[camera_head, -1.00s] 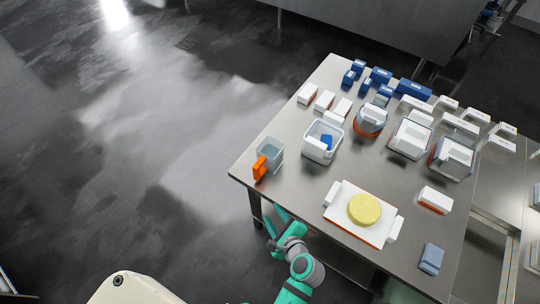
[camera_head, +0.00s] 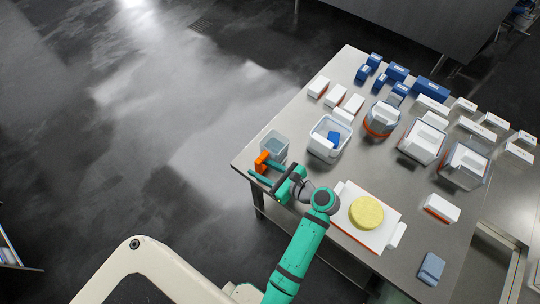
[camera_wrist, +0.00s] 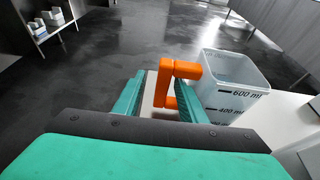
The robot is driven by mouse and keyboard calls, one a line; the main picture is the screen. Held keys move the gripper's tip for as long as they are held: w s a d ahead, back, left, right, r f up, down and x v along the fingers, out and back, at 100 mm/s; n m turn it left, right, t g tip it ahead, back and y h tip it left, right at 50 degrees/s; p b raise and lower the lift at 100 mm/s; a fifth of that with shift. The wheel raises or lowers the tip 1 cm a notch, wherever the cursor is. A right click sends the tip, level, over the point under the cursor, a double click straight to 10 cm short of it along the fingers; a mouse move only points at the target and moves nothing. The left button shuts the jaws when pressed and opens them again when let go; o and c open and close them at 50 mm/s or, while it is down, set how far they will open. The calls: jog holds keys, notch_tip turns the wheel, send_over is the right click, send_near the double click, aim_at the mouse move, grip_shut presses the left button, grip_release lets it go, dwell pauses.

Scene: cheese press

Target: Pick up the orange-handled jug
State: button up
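The clear jug (camera_head: 275,146) with its orange handle (camera_head: 261,160) stands upright near the left corner of the steel table. My gripper (camera_head: 261,168) is at the handle side of the jug, with its teal fingers spread. In the wrist view the jug (camera_wrist: 235,85) shows volume marks and is at the right. Its orange handle (camera_wrist: 163,84) lies between the two fingers, closer to the right one. A gap shows beside the left finger. Part of the lower handle is hidden behind the right finger.
A white board (camera_head: 345,210) with a yellow cheese (camera_head: 366,213) lies right of my gripper. A white tub (camera_head: 323,148) with a blue piece stands right of the jug. Several white and blue blocks and more tubs fill the back. Left of the table is open floor.

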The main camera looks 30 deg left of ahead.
jog(key=shift+w+x, duration=0.2)
jog(key=shift+x, duration=2.55)
grip_shut()
